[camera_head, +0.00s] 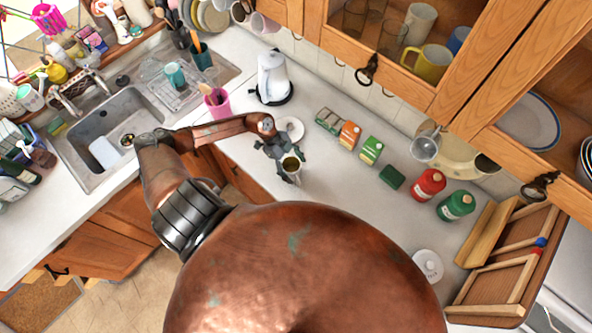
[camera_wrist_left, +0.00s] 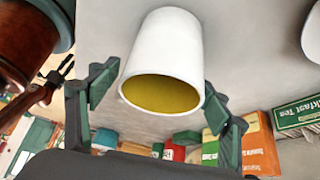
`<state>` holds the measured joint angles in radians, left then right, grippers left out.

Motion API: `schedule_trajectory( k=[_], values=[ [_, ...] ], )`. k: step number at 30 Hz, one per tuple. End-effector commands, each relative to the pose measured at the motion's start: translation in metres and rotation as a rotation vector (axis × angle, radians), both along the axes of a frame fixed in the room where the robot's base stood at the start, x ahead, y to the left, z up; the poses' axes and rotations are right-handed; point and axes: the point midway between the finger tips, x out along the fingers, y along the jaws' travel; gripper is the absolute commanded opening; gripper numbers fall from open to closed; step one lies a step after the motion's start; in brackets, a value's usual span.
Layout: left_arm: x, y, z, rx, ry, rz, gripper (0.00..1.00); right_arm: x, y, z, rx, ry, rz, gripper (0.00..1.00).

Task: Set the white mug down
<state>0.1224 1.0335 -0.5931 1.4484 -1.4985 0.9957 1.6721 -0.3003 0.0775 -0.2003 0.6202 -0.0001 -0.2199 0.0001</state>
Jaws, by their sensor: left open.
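The white mug (camera_head: 292,166) with a yellow inside is on the pale counter (camera_head: 325,190), near its front edge. In the left wrist view the mug (camera_wrist_left: 165,50) fills the upper middle, its open rim facing the camera. My left gripper (camera_head: 283,158) is open at the mug. In the wrist view its dark green fingers stand apart, one on each side of the mug, with gaps beside it. The mug's base is hidden in both views.
A white kettle (camera_head: 272,78) and pink utensil cup (camera_head: 216,103) stand behind the gripper. A small white round dish (camera_head: 291,128) lies close behind it. Tea boxes (camera_head: 371,151), a red bottle (camera_head: 428,184) and a green bottle (camera_head: 456,205) line the right. Counter right of the mug is clear.

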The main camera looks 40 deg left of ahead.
Motion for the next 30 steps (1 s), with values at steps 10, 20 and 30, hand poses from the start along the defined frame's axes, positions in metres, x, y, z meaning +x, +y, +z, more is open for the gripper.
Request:
schedule_trajectory(
  k=[10,20,30],
  values=[
    [-0.005,0.038,0.058,0.005,-0.001,0.000,0.72,0.000,-0.002,-0.023,-0.002,0.000,0.001,0.40],
    [-0.008,0.055,0.091,0.002,0.001,-0.001,0.72,0.000,-0.003,-0.031,-0.003,0.000,0.001,0.40],
    [-0.008,0.055,0.093,0.000,0.001,-0.001,0.72,0.000,-0.003,-0.031,-0.003,0.001,0.001,0.40]
  ],
)
